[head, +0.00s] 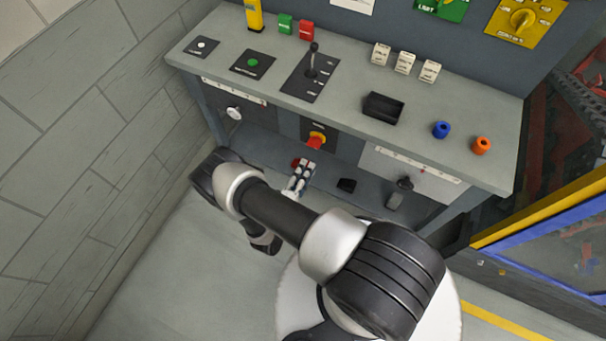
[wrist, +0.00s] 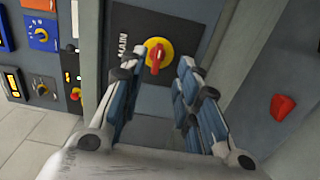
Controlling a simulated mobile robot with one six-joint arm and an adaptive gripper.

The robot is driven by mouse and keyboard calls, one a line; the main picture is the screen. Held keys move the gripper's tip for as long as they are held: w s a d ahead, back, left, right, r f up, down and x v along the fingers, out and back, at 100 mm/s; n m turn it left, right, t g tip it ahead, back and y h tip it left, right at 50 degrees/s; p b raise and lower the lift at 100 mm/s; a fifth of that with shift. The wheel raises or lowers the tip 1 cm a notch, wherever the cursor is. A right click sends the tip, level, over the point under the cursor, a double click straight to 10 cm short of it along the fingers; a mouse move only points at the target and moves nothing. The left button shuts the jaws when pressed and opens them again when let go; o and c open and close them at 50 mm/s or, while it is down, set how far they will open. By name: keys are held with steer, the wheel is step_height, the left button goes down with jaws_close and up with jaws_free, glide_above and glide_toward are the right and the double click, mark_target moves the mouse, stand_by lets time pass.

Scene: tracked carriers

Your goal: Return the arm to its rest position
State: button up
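My arm (head: 275,213) reaches across the head view from lower right to upper left and bends back toward the bench. My gripper (head: 305,168) is in front of the lower part of the bench, small in the head view. In the wrist view my gripper (wrist: 157,68) has its two fingers apart with nothing between them. A red rotary switch on a yellow disc (wrist: 156,56), on a dark panel marked MAIN, shows beyond the gap between the fingertips. It also shows in the head view (head: 316,140), just above my gripper. I cannot tell the exact distance to it.
The grey bench (head: 345,100) carries a lever (head: 313,62), a black tray (head: 384,107), a blue cylinder (head: 441,130) and an orange cylinder (head: 482,145). A red object (wrist: 283,106) shows right of my gripper. A block wall (head: 90,130) stands left; a yellow-blue frame (head: 545,212) stands right.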

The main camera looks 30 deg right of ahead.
steer(key=shift+s+a, duration=0.45)
steer(key=shift+a, duration=0.15)
